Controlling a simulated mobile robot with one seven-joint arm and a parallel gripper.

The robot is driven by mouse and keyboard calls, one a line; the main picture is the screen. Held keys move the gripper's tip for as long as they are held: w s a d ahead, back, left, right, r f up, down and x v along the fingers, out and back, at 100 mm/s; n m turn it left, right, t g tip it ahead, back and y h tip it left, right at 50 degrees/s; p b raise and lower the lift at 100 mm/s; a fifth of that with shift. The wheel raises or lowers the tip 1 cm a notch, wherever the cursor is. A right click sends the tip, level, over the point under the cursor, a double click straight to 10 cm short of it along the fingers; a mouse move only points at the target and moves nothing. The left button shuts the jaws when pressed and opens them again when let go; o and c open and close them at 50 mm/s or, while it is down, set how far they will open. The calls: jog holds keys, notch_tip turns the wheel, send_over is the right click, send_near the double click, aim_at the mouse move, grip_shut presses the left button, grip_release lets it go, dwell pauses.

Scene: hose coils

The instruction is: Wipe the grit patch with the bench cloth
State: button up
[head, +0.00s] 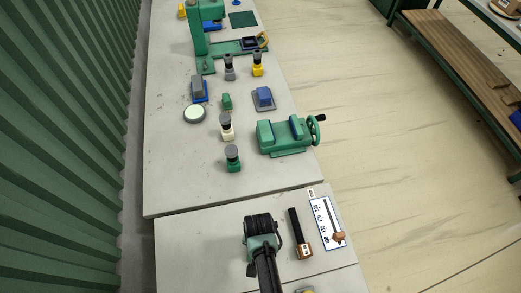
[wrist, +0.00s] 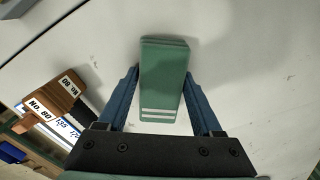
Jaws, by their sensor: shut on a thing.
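The bench cloth (wrist: 163,85) is a folded green pad with white stripes along its near end in the wrist view. My gripper (wrist: 162,76) has its two blue fingers closed on either side of it. The cloth is over the pale bench top (wrist: 240,40); I cannot tell whether it touches the surface. In the head view my arm reaches over the near bench section and the cloth cannot be made out. I cannot pick out the grit patch in either view.
Left of the gripper is a wooden block marked No. 80 (wrist: 55,100). In the head view a black bar with a wooden end (head: 300,235) and a white numbered board (head: 327,222) lie right of my arm. A green vise (head: 285,135) and several small items stand on the farther bench.

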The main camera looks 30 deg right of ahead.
dwell(0.4)
jog(key=shift+w+d+f+b, duration=0.15)
jog(key=shift+w+b, duration=0.3)
jog(key=shift+w, duration=0.1)
jog(key=shift+w+d+b, duration=0.2)
jog(key=shift+w+b, duration=0.25)
jog(key=shift+w, duration=0.25)
jog(key=shift+w+d+b, duration=0.2)
jog(key=shift+w+b, duration=0.25)
jog(key=shift+w, duration=0.25)
jog(key=shift+w+d, duration=0.1)
jog(key=shift+w, duration=0.2)
jog(key=shift+w, duration=0.1)
jog(key=w+b, duration=0.1)
jog(key=w+d+b, duration=0.1)
jog(key=shift+w+b, duration=0.35)
jog(key=shift+w, duration=0.05)
jog(key=shift+w+d+b, duration=0.15)
jog(key=shift+w+b, duration=0.35)
jog(key=shift+w, duration=0.35)
